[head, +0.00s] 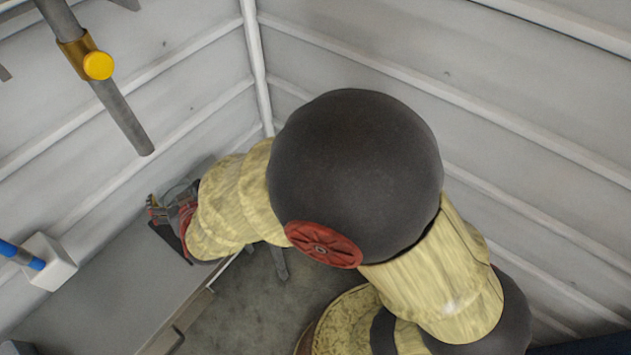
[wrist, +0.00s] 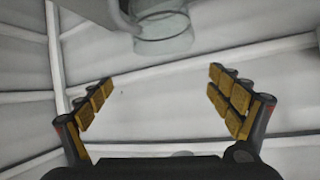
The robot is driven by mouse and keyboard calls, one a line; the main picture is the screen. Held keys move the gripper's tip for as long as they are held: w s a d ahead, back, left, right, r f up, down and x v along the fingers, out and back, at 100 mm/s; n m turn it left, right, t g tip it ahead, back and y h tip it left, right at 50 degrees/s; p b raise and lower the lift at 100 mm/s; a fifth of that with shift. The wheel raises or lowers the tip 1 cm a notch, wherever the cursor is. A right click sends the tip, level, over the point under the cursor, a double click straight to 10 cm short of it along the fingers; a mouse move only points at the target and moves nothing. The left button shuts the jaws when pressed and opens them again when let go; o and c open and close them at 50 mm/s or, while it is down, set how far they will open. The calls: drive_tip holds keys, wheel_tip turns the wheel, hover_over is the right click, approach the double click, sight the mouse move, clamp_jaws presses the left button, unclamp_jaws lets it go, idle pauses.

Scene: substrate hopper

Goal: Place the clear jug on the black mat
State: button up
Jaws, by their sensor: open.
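The clear jug (wrist: 163,38) shows at the top of the wrist view, cut off by the upper edge. It lies ahead of my gripper (wrist: 161,80), beyond the fingertips and apart from them. The two fingers are spread wide, with nothing between them. In the head view my gripper (head: 165,211) is at the far end of the grey bench, by the wall. A dark edge of the black mat (head: 168,238) shows just below it on the bench. My arm and gripper hide most of that spot, and I cannot make out the jug clearly there.
The grey bench (head: 100,290) is bare along its near part. A white holder (head: 48,262) with a blue-handled item (head: 22,255) stands at its left. A grey pipe with a yellow knob (head: 98,65) hangs above. Ribbed white walls (head: 200,60) close in the corner.

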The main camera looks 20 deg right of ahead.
drive_tip(key=s+d+r+g, duration=0.3)
drive_tip(key=s+d+r, duration=0.1)
drive_tip(key=d+r, duration=0.95)
drive_tip(key=s+d+r+g+h, duration=0.1)
drive_tip(key=s+d, duration=0.8)
drive_tip(key=d, duration=0.1)
drive_tip(key=s+d+r+m+g+h, duration=0.1)
drive_tip(key=s+d+g+h, duration=0.1)
drive_tip(key=s+d, duration=0.8)
drive_tip(key=shift+r+m+h, duration=0.3)
drive_tip(key=shift+r, duration=0.1)
drive_tip(key=shift+c, duration=1)
